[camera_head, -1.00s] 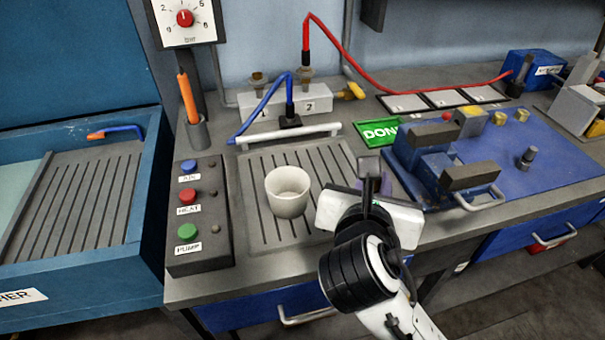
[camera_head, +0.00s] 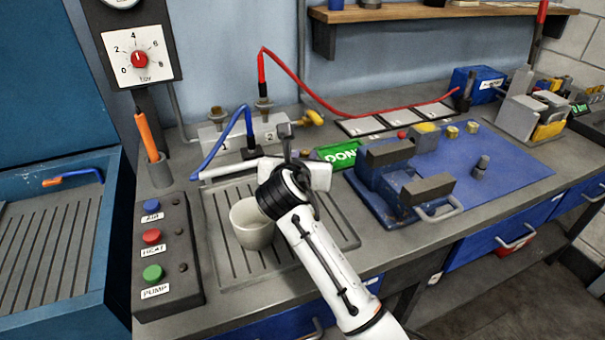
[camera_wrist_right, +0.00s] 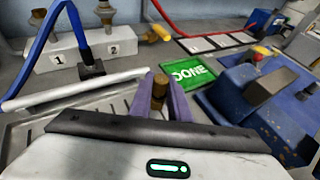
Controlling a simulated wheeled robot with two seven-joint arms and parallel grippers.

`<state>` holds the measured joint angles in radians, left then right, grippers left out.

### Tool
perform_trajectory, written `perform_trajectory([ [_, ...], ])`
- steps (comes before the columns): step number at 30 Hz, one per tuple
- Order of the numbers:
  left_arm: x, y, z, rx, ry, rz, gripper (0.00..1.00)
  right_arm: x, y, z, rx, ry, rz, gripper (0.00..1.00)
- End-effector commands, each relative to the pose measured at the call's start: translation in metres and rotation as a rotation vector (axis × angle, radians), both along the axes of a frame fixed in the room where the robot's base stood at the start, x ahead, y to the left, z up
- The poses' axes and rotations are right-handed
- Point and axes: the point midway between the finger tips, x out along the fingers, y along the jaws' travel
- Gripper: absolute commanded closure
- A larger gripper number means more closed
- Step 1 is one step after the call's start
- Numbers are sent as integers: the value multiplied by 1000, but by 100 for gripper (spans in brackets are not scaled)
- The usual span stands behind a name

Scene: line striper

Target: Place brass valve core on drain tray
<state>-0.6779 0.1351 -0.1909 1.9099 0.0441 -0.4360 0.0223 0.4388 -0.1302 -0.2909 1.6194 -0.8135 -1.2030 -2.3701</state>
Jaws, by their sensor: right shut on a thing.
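My right gripper (camera_head: 286,143) is above the back right part of the grooved grey drain tray (camera_head: 225,235). In the right wrist view its purple fingers (camera_wrist_right: 159,98) are shut on a small brownish brass cylinder, the brass valve core (camera_wrist_right: 159,86). The core's lower part is hidden between the fingers, and in the head view the hand and arm hide it. The drain tray also shows in the right wrist view (camera_wrist_right: 118,101), below and left of the fingers. My left gripper is in neither view.
A white cup (camera_head: 252,228) stands on the tray beside my arm. A pale bar (camera_head: 228,170) runs along the tray's back edge. Behind it is a valve block (camera_head: 213,134) with blue and red hoses. A green DONE sign (camera_head: 338,154) and blue fixture (camera_head: 385,190) are to the right.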

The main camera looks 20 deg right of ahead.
Motion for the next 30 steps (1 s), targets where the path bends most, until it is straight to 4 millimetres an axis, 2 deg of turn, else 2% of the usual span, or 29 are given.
perform_trajectory([
  [1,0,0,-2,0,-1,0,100,-1,0,-13,-1,7,0,100],
  [6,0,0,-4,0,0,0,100,-1,0,-35,0,4,0,100],
  [19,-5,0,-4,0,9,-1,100,-1,0,-39,-1,2,1,100],
  [20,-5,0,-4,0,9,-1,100,-1,0,-40,0,2,0,80],
  [23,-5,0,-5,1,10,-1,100,-1,0,-40,0,2,0,65],
  [30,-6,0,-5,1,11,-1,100,-1,0,-40,0,2,0,65],
])
